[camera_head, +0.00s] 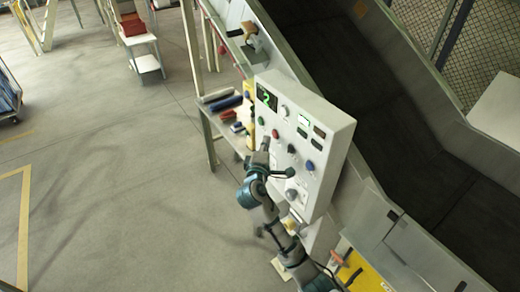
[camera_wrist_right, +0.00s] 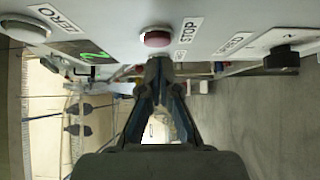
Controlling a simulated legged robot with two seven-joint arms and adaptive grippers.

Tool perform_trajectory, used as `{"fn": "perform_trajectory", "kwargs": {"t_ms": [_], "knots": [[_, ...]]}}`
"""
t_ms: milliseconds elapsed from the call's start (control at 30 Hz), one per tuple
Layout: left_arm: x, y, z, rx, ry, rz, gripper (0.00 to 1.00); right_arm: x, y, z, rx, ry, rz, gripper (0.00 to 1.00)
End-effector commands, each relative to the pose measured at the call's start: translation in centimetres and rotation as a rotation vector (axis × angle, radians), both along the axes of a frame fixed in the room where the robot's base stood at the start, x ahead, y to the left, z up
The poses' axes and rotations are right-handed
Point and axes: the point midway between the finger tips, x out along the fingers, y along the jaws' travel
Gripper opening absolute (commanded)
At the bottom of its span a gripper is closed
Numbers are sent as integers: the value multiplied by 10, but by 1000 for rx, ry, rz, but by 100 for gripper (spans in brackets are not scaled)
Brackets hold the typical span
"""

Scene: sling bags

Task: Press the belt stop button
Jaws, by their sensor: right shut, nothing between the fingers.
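The white control panel (camera_head: 318,138) stands tilted in the head view, beside the dark conveyor. Its red button (camera_head: 275,133), labelled STOP, also shows at the top of the right wrist view (camera_wrist_right: 156,40). My right gripper (camera_head: 265,145) is at the panel's left face, with its tips close to the red button. In the right wrist view its fingers (camera_wrist_right: 158,66) are shut, empty, and just below the button in the picture. I cannot tell whether the tips touch it. My left gripper is out of view.
A pale ZERO button (camera_wrist_right: 25,29) and a black SPEED knob (camera_wrist_right: 282,57) flank the red button. A blue button (camera_head: 309,166) sits lower on the panel. A side shelf (camera_head: 214,121) with rolled items stands left of the panel.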

Motion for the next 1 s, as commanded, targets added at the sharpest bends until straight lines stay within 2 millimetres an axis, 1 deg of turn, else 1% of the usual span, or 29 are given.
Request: {"fn": "perform_trajectory", "kwargs": {"t_ms": [33,100,200,600,800,1000], "knots": [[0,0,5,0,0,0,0,4,-5,2,-1,-1,0,0],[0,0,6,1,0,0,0,7,-11,2,0,-1,0,0],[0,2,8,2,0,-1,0,11,-15,1,1,-1,1,0],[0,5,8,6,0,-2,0,13,-20,0,2,0,1,0],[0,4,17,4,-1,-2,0,24,-35,1,0,0,-3,0],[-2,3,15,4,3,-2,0,26,-39,0,2,0,-6,0]]}}
